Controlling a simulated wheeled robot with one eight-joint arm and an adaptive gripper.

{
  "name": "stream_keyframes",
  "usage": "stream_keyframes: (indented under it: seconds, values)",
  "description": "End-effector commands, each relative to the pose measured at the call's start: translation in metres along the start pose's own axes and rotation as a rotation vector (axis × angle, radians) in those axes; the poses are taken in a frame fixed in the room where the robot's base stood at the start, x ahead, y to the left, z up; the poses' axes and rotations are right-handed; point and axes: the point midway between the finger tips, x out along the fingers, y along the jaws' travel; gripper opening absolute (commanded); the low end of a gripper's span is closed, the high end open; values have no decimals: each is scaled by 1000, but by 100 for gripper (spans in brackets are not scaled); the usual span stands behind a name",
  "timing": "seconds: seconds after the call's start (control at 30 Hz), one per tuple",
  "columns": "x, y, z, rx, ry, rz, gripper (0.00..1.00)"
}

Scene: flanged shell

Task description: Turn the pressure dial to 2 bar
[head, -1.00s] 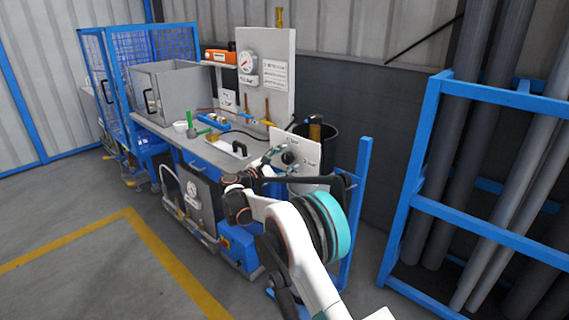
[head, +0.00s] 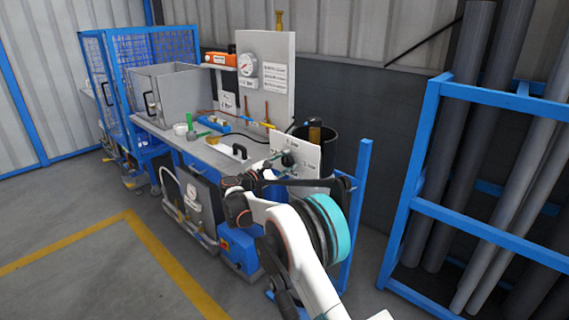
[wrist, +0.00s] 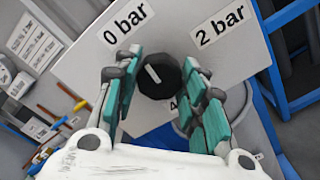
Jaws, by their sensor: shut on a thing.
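The pressure dial (wrist: 158,78) is a round black knob with a white mark, on a white panel (wrist: 85,65). The mark leans to the upper left, towards the "0 bar" label (wrist: 127,22). The "2 bar" label (wrist: 220,24) is at the upper right. A third label by the knob's lower edge is mostly hidden. My gripper (wrist: 163,60) has its green-padded fingers on either side of the knob and is shut on it. In the head view the panel (head: 308,148) stands at the bench's near end, with my gripper (head: 284,160) small at its face.
The bench (head: 205,152) holds a grey bin (head: 175,95), a green tool and a black-handled item. A round gauge (head: 247,64) is on the upright board behind. A dark bin (head: 328,145) stands behind the panel. A blue pipe rack (head: 425,150) is at right. Floor at left is clear.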

Motion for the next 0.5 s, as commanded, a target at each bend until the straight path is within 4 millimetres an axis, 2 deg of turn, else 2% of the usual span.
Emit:
stream_keyframes:
  seconds: [0.5]
  values:
    - [0,-1,0,449,0,-1,14]
